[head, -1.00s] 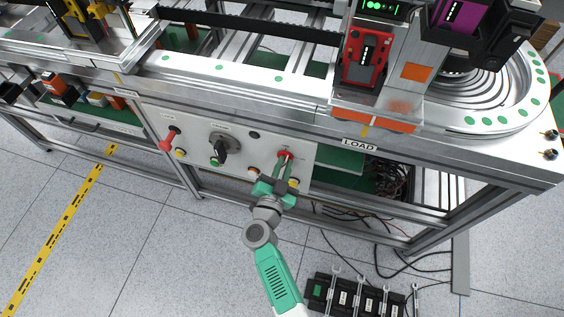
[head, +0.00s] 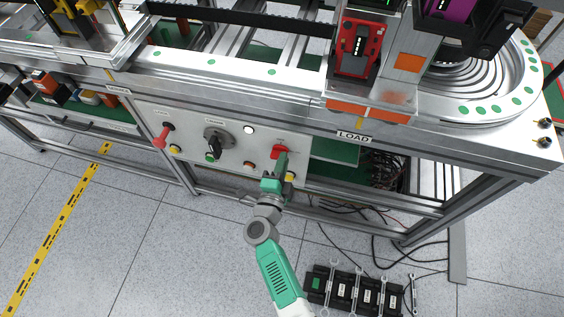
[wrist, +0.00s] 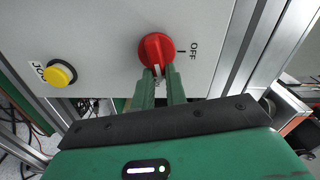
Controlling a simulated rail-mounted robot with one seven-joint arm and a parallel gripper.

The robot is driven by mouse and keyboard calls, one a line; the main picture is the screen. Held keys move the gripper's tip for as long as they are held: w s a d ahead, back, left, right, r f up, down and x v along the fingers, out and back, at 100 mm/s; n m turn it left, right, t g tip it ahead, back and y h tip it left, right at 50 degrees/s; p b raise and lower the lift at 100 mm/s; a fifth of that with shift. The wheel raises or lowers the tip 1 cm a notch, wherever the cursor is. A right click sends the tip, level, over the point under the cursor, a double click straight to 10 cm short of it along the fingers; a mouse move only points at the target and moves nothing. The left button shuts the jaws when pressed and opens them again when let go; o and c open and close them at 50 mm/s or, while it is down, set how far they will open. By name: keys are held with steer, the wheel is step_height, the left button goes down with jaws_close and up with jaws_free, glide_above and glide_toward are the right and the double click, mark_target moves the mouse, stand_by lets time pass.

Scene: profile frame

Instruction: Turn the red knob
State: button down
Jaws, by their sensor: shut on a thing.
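The red knob (wrist: 155,50) sits on the grey-white control panel (wrist: 90,25), with a white mark on its grip that points toward my gripper in the wrist view. A tick and the word OFF are printed to its right there. My gripper (wrist: 158,76) is shut on the knob's grip, one green finger on each side. In the head view the knob (head: 279,149) is partly hidden behind the fingers of my gripper (head: 281,158), at the right part of the panel.
A yellow button (wrist: 60,73) labelled JOG is near the knob. A tool rack (head: 350,290) lies on the floor.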

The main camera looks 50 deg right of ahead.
steer(key=shift+f+m+b, duration=0.2)
steer(key=shift+m+b, duration=0.1)
steer(key=shift+m, duration=0.9)
steer(key=c, duration=1.4)
jaws_free()
steer(key=shift+c, duration=0.2)
steer(key=p+v, duration=0.3)
steer(key=v, duration=0.5)
steer(key=shift+d, duration=0.1)
